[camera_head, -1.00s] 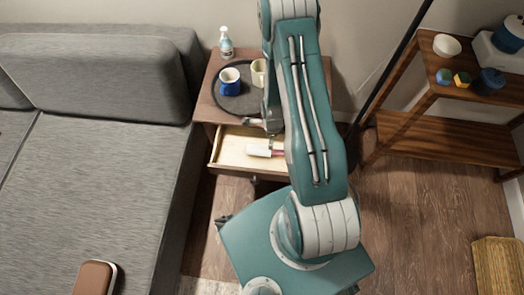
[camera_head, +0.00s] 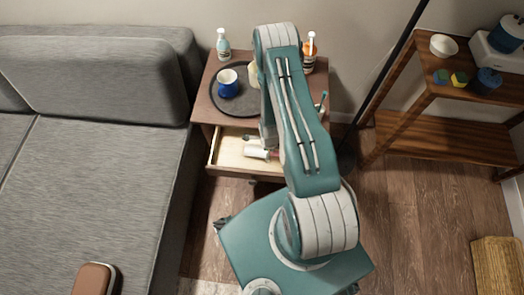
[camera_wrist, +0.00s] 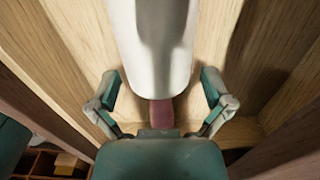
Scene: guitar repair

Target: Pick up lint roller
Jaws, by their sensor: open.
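The lint roller (camera_head: 256,152) lies in the open wooden drawer (camera_head: 225,160) of the side table. Its white roll and reddish handle are partly covered by my arm in the head view. In the wrist view the white roll (camera_wrist: 153,40) fills the upper middle, with the red handle (camera_wrist: 162,113) below it. My gripper (camera_wrist: 161,82) is open, one finger on each side of the lint roller near where roll and handle meet. Gaps show between the fingers and the roller. In the head view my gripper is mostly hidden behind my arm.
On the side table (camera_head: 203,105) are a dark round tray (camera_head: 233,106) with a blue mug (camera_head: 228,85), a pale cup and two bottles. Drawer walls stand close around my gripper. A grey sofa (camera_head: 90,150) is left; a wooden shelf (camera_head: 440,140) is right.

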